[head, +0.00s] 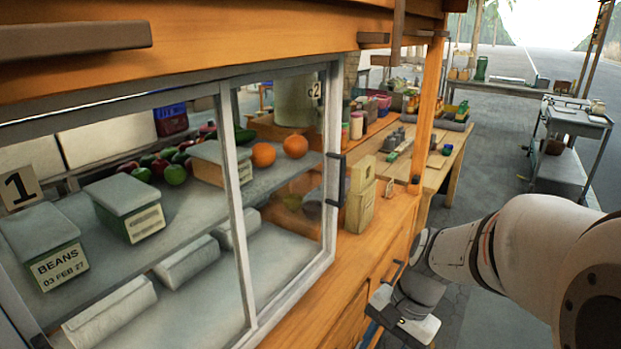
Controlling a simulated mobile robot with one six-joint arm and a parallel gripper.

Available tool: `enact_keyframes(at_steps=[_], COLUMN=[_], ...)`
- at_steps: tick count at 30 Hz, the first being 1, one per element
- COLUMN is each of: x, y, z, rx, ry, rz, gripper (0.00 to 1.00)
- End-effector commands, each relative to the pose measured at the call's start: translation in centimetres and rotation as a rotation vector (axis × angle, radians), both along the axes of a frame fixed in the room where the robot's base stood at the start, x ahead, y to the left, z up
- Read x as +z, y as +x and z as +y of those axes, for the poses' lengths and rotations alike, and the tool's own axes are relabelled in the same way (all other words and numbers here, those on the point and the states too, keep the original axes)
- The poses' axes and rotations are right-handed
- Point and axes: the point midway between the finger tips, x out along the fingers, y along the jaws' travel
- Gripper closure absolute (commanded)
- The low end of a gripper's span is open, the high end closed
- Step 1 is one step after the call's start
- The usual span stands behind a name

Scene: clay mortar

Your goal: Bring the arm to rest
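My arm (530,243) reaches in from the right edge and bends down at the wrist. My gripper (385,318) is at the lower middle, in front of the orange wooden cabinet. Its fingers are small, partly hidden and cut by the bottom edge. I cannot tell whether they are open or shut, hold anything or touch the cabinet.
A glass-fronted case (232,185) with a dark handle (335,180) stands close on the left. It holds bean boxes (57,243) and produce. A wooden table (440,155) is beyond; a grey cart (575,120) stands right. Paving between looks clear.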

Motion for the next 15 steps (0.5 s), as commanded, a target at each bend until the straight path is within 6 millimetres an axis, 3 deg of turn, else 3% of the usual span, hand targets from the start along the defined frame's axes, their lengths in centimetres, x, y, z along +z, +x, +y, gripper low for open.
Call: enact_keyframes(at_steps=[1,6,15], x=[1.7,5.0,8.5], y=[-0.7,-2.3,-3.8], z=[-0.1,-1.0,-2.3], rx=[0.077,0.338,0.634], ry=[-0.036,-0.169,-0.332], rz=[-0.06,-0.237,-0.419], gripper=[0.56,0.56,0.56])
